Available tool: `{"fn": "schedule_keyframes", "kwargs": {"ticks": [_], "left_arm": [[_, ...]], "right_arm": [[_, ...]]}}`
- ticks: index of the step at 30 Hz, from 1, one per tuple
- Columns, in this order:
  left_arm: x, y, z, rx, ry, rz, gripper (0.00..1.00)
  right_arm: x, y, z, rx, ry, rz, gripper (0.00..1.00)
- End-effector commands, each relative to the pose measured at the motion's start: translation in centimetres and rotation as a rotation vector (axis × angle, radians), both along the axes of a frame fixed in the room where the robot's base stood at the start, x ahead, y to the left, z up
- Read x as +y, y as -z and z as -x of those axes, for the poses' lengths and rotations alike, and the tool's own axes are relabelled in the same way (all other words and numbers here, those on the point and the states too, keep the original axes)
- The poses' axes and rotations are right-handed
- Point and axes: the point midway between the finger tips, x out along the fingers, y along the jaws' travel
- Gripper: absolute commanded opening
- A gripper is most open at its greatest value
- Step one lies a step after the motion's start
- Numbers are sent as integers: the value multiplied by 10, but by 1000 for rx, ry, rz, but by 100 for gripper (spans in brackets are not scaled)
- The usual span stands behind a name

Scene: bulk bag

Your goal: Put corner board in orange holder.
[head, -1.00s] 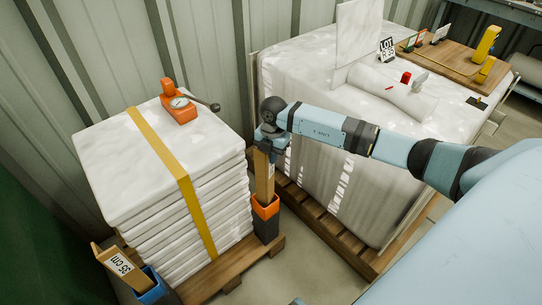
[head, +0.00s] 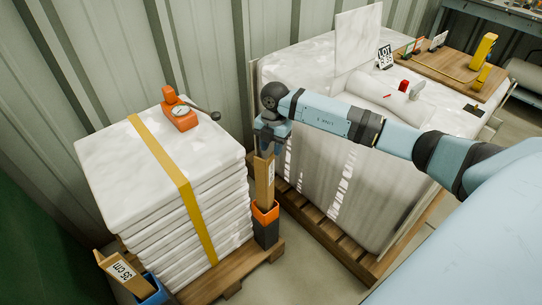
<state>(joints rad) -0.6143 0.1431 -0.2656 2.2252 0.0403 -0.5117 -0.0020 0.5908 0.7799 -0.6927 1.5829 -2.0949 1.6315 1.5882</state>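A tan corner board (head: 264,182) stands upright at the near right corner of the bag stack, with its lower end inside the orange holder (head: 266,212). The holder has an orange rim and a dark body and stands on the pallet. My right gripper (head: 268,146) is at the top end of the board, pointing down. Its fingers look parted around or just above the board's top; the exact gap is small and partly hidden. My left gripper is out of view.
White bags with a yellow strap (head: 173,170) stack on a pallet (head: 222,279), with an orange tensioner (head: 179,112) on top. Another board (head: 121,272) leans in a blue holder (head: 153,290). A large white bulk bag (head: 330,190) stands close on the right.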

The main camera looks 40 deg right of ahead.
Motion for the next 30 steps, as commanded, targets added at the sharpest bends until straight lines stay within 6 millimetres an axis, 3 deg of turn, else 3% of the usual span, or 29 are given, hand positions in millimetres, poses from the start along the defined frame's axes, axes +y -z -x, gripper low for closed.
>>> {"fn": "schedule_keyframes", "kwargs": {"ticks": [1, 6, 10, 12, 14, 16, 19, 21, 24, 27, 30], "left_arm": [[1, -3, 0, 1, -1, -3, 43], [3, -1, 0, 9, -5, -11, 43], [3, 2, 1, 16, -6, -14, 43], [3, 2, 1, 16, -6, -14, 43], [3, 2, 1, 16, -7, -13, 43], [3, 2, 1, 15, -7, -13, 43], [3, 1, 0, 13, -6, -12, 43], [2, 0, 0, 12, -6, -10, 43], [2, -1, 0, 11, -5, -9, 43], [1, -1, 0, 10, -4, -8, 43], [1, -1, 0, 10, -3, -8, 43]], "right_arm": [[-2, -14, -1, -3, -1, 1, 34], [-4, -39, -2, 0, 0, 0, 34], [-3, -49, -2, 0, -3, -5, 34], [8, -45, 1, -2, -27, -44, 34], [29, -36, 8, -10, -70, -126, 34], [72, -24, 21, -33, -146, -291, 34], [157, -15, 55, -114, -246, -664, 34], [213, -26, 81, -211, -246, -959, 34], [261, -55, 105, -379, -115, -1314, 34], [275, -79, 118, -550, 158, -1554, 34], [262, -83, 124, -681, 532, -1642, 34]]}}
